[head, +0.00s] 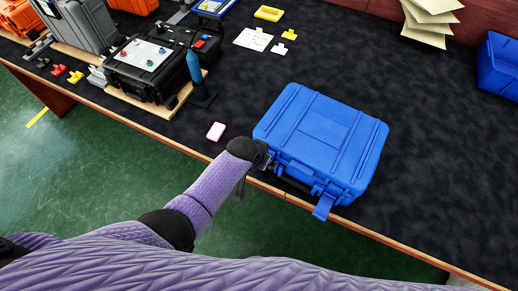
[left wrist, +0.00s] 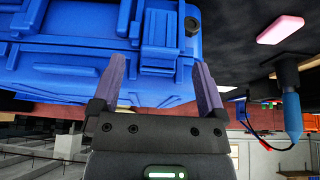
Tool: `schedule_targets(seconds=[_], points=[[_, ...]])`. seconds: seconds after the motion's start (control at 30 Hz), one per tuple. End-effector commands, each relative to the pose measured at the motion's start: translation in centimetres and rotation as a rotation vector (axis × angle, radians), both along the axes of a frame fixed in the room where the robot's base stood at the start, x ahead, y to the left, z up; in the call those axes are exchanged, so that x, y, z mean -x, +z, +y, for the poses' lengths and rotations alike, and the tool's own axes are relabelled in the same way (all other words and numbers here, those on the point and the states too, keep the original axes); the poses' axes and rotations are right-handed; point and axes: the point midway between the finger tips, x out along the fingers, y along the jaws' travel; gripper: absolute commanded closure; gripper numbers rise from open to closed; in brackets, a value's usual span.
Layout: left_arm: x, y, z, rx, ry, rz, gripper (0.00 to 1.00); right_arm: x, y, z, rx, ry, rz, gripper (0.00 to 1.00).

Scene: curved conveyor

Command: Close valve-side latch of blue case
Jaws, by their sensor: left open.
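The blue case (head: 318,130) lies shut-lidded at the table's front edge. Its far-right front latch (head: 323,207) sticks out and down over the edge. My left gripper (head: 264,160) is at the case's left front corner. In the left wrist view the open fingers (left wrist: 158,88) point at the case front (left wrist: 60,45). A blue latch (left wrist: 158,45) shows between and beyond them, with a black round valve (left wrist: 191,24) beside it. I cannot tell whether this latch is fastened or whether a finger touches it. My right gripper is out of view.
A pink block (head: 216,131) lies left of the case. Another blue container (head: 500,65) is at the far right.

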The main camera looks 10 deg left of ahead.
Motion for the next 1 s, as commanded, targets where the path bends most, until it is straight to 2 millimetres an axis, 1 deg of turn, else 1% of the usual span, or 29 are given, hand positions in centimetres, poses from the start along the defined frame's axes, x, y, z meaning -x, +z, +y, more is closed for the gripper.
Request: schedule_targets(seconds=[0.03,0.1,0.2,0.3,0.7,0.73,0.77,0.83,0.87,0.9,0.97,1.0], points=[[0.4,1.8,0.2,0.001,0.000,-0.003,0.06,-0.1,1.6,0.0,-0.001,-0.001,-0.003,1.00],[1.0,2.8,0.4,0.000,0.000,-0.002,0.06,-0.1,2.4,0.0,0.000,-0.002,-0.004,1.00],[1.5,3.7,0.6,0.001,0.000,-0.002,0.06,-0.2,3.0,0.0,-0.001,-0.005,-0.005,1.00],[1.7,3.9,0.7,0.000,0.000,-0.001,0.06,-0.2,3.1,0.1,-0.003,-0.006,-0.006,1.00],[1.8,3.5,0.8,0.000,0.001,0.001,0.06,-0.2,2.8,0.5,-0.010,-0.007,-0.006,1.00],[2.0,3.0,0.9,-0.001,0.004,0.006,0.06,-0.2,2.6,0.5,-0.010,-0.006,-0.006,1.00],[2.5,2.1,1.1,-0.004,0.009,0.016,0.06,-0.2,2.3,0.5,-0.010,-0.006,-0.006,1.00],[4.7,-1.9,2.3,-0.015,0.032,0.051,0.06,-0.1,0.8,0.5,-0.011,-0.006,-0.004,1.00],[6.1,-4.2,3.0,-0.023,0.047,0.074,0.06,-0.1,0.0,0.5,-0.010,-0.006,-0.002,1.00],[8.5,-7.6,4.1,-0.034,0.067,0.108,0.06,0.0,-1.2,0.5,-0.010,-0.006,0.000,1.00],[12.8,-12.6,5.8,-0.054,0.098,0.160,0.06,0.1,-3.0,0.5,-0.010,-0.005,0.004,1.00],[15.9,-15.5,7.0,-0.068,0.115,0.195,0.06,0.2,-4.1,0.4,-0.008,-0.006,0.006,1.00]])
